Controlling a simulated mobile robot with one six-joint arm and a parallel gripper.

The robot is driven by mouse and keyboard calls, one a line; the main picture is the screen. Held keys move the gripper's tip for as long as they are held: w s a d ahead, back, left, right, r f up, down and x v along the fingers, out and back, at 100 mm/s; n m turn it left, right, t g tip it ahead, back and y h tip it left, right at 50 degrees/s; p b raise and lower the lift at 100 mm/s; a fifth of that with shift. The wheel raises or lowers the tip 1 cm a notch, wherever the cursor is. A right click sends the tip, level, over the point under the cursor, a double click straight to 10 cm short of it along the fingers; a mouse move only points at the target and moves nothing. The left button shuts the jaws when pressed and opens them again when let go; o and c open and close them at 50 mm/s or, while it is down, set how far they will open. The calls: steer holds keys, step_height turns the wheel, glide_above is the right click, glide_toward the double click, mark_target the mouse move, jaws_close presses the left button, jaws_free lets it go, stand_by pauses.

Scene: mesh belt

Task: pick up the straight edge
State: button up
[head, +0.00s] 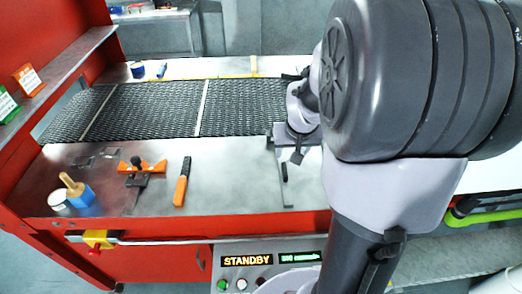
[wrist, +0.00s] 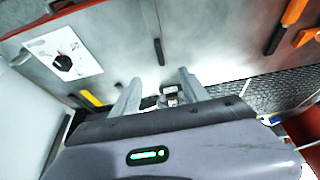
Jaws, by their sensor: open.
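A thin, grey metal strip, which I take to be the straight edge (head: 287,196), lies on the steel worktop right of the orange-handled tool. A short dark piece shows along it. In the wrist view the straight edge (wrist: 150,16) runs down from the top edge, with the dark piece at its lower end. My gripper (wrist: 158,90) is open, its two fingers apart with nothing held between them. The strip's dark end lies beyond the fingertips, apart from them. In the head view my gripper (head: 290,146) is near the strip's far end, partly hidden by my arm.
The mesh belt (head: 150,110) runs behind the worktop. An orange-handled tool (head: 182,182), an orange clamp-like tool (head: 142,167), a brush (head: 77,189) and a tin (head: 60,203) stand or lie to the left. A control panel reading STANDBY (head: 247,261) is at the front.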

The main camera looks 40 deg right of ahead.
mark_target(285, 169)
steer(key=b+x, duration=0.3)
steer(key=x, duration=0.8)
steer(key=shift+s+f, duration=0.1)
steer(key=shift+f, duration=0.2)
steer(key=b+x, duration=0.1)
steer(key=x, duration=0.1)
steer(key=b+x, duration=0.1)
steer(key=x, duration=0.1)
steer(key=shift+s+a+f, duration=0.15)
steer(key=shift+a+f, duration=0.05)
steer(key=shift+f, duration=0.15)
steer(key=shift+d+f, duration=0.1)
steer(key=shift+f, duration=0.1)
steer(key=shift+r, duration=0.15)
steer(key=shift+c, duration=0.6)
jaws_close()
